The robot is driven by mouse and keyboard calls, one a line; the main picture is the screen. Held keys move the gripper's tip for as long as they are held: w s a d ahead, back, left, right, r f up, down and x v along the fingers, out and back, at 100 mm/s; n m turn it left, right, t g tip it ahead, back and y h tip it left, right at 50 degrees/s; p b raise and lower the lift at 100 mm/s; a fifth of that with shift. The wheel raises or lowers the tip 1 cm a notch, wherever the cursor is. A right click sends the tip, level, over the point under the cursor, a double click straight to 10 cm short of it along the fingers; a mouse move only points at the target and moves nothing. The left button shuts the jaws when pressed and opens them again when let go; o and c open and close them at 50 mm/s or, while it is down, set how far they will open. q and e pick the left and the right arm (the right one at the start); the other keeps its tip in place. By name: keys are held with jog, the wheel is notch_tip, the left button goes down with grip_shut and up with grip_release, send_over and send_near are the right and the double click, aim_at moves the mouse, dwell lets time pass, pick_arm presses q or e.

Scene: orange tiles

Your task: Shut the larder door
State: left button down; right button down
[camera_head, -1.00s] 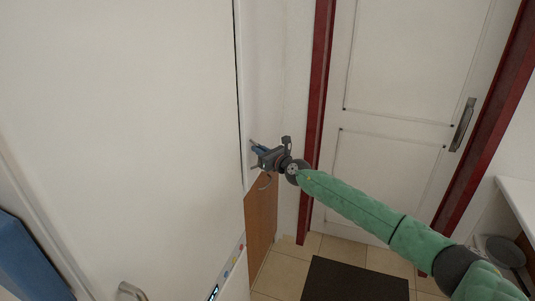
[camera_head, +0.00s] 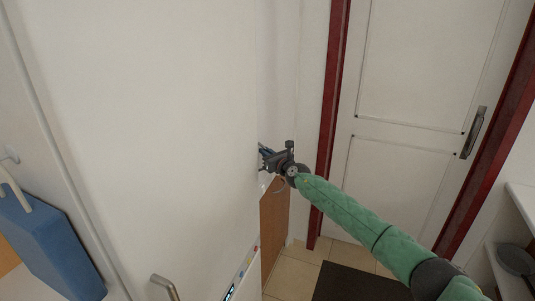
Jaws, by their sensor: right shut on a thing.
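The larder door (camera_head: 150,130) is the large white panel filling the left and middle of the view. A metal handle (camera_head: 165,287) shows low on it. My right gripper (camera_head: 264,157) is at the panel's right edge, about halfway up the view. It is shut on the door at that edge; its fingertips are partly hidden, so the exact grip is hard to see. My left gripper is not in view.
A white room door (camera_head: 405,100) with a dark red frame stands at the right. A blue box-like thing (camera_head: 50,245) is at lower left. A dark mat (camera_head: 355,283) lies on the tiled floor. A shelf with a grey pan (camera_head: 517,260) is at lower right.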

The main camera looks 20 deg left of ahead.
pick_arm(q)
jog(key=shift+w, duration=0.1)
pick_arm(e)
jog(key=shift+s+a+r, duration=0.1)
jog(key=shift+a+r, duration=0.15)
jog(key=shift+r, duration=0.05)
